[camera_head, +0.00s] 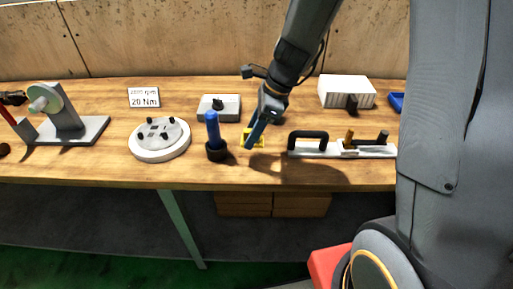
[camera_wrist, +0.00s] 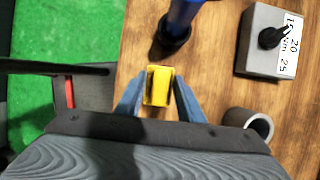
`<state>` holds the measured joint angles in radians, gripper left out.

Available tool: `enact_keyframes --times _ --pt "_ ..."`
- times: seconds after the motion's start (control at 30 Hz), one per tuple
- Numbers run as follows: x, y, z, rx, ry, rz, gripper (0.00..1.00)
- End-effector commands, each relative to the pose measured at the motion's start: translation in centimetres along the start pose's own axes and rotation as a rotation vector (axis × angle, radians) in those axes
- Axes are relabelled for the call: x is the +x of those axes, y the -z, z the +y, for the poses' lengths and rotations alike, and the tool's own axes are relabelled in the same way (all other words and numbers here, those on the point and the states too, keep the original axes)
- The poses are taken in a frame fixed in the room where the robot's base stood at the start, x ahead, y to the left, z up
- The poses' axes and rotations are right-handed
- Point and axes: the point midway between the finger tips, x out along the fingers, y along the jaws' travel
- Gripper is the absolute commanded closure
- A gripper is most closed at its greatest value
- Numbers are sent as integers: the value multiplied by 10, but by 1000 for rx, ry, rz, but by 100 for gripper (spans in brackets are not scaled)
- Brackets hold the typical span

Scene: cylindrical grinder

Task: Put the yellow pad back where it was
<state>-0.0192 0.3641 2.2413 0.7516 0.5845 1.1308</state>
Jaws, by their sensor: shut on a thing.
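The yellow pad (camera_wrist: 158,87) is between the two blue fingertips of my gripper (camera_wrist: 158,97) in the wrist view, and the gripper is shut on it. In the head view the yellow pad (camera_head: 259,138) shows partly behind my gripper (camera_head: 252,143), low over the front part of the wooden bench (camera_head: 185,175). I cannot tell whether the pad touches the bench top. A blue-handled tool in a black round base (camera_head: 215,152) stands upright just left of the pad; it also shows above the pad in the wrist view (camera_wrist: 173,38).
A grey block with a black knob (camera_head: 219,107) is behind. A round white plate (camera_head: 160,140) is left. A grey hollow cylinder (camera_wrist: 250,122) shows in the wrist view. The bench's front edge is close.

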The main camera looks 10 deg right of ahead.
Motion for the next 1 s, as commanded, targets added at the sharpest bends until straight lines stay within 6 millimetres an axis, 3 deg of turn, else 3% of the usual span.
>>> enact_keyframes --times 0.5,0.9,0.93,1.0 --pt "55 27 -1 8 2 1 90" --pt "60 28 -1 6 3 0 90" --pt "60 28 -1 6 3 1 64" --pt "59 28 -1 6 3 1 52"
